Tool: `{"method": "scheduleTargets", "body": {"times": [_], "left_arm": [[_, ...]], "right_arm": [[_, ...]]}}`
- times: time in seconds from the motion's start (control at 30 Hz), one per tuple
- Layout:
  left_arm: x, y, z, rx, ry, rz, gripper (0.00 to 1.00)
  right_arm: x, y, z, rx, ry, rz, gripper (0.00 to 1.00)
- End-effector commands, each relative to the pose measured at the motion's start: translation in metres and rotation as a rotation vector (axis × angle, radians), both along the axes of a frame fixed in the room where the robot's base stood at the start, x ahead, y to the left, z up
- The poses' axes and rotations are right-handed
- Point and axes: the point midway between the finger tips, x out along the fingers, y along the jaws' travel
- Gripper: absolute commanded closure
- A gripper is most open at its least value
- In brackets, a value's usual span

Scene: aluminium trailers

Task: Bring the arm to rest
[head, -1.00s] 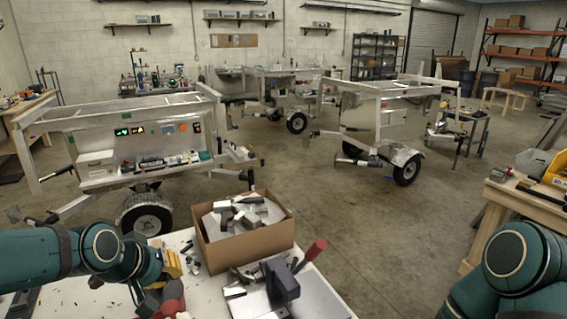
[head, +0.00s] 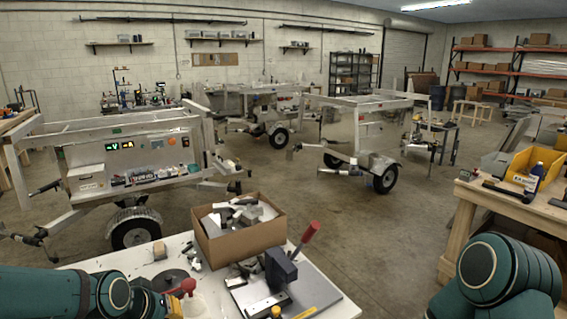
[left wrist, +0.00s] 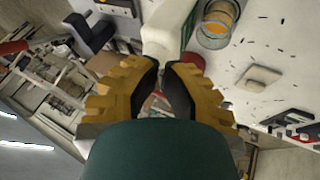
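In the head view my left arm (head: 60,293) lies low across the bottom left corner. Its gripper end is near the table's front edge and mostly cut off or hidden. In the left wrist view my left gripper (left wrist: 162,66) has yellow fingers with black pads. The tips come nearly together, with nothing seen held between them. A white bottle (left wrist: 168,30) is just beyond the tips; I cannot tell if they touch. My right arm (head: 507,277) shows as a green joint at the bottom right. Its gripper is out of view.
A cardboard box (head: 240,250) of metal parts stands on the white table (head: 95,262), beside a red-handled tool (head: 311,232). A wooden bench (head: 470,195) with a yellow bin (head: 536,165) is at right. Aluminium trailers stand behind, with open floor between.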

Motion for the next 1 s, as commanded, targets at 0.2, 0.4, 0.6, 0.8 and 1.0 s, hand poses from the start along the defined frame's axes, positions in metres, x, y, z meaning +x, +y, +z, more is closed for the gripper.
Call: {"method": "scheduleTargets", "body": {"times": [0.2, 0.4, 0.6, 0.8, 1.0], "left_arm": [[-0.006, -0.034, -0.098, 0.030, 0.091, -0.084, 1.00], [-0.036, -0.072, -0.203, 0.021, 0.186, -0.172, 1.00], [-0.081, -0.108, -0.284, -0.018, 0.265, -0.237, 1.00], [-0.111, -0.128, -0.318, -0.048, 0.301, -0.266, 1.00], [-0.115, -0.132, -0.322, -0.053, 0.306, -0.270, 1.00]], "right_arm": [[-0.002, 0.001, -0.016, -0.001, 0.004, 0.004, 0.53], [-0.003, 0.002, -0.032, -0.002, 0.009, 0.006, 0.53], [-0.005, 0.002, -0.044, -0.003, 0.012, 0.008, 0.53], [-0.005, 0.003, -0.050, -0.004, 0.014, 0.010, 0.53], [-0.005, 0.003, -0.050, -0.004, 0.014, 0.010, 0.53]]}}
